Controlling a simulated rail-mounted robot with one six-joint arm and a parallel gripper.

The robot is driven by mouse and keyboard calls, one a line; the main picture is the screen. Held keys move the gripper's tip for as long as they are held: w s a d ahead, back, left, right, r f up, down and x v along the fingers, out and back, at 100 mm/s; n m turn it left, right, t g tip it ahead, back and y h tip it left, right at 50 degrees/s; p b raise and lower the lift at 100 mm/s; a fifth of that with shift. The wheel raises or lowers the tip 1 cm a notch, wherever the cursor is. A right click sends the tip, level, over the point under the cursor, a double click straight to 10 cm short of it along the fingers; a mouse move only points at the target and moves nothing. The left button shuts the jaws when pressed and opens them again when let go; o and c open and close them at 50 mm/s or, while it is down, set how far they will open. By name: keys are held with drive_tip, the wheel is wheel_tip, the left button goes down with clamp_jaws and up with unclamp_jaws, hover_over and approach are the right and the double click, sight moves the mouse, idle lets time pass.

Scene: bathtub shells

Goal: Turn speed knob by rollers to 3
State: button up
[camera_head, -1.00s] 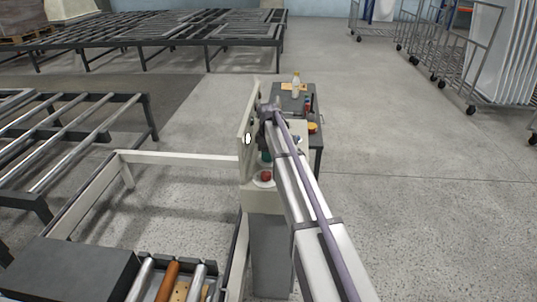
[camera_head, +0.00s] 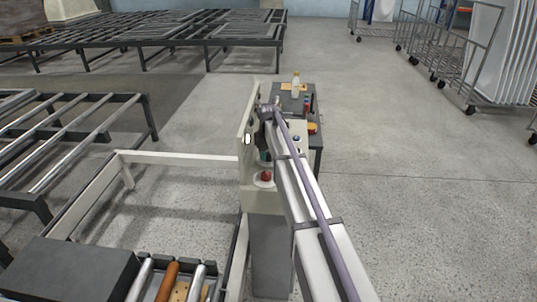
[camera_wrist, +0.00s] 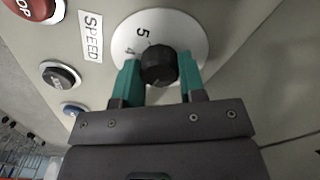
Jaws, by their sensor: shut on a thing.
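The speed knob (camera_wrist: 159,67) is black and round, on a white dial (camera_wrist: 190,35) where the numbers 5 and 4 show, turned sideways in the wrist view. The rest of the scale is hidden by the knob and fingers, and I cannot make out the knob's pointer. A SPEED label (camera_wrist: 91,37) is left of the dial. My gripper (camera_wrist: 160,74) has its green fingers shut on the knob, one on each side. In the head view my arm hides most of the panel, and the knob cannot be made out. The rollers (camera_head: 168,281) lie at the bottom left.
In the head view, a red button (camera_head: 265,176) is on the control box.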

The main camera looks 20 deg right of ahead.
drive_tip(key=m, duration=0.7)
idle(0.5)
drive_tip(key=o, duration=0.9)
wheel_tip(320, 180, up, 11)
drive_tip(key=p, duration=1.1)
drive_tip(key=shift+d+f, duration=0.1)
drive_tip(key=shift+f, duration=0.05)
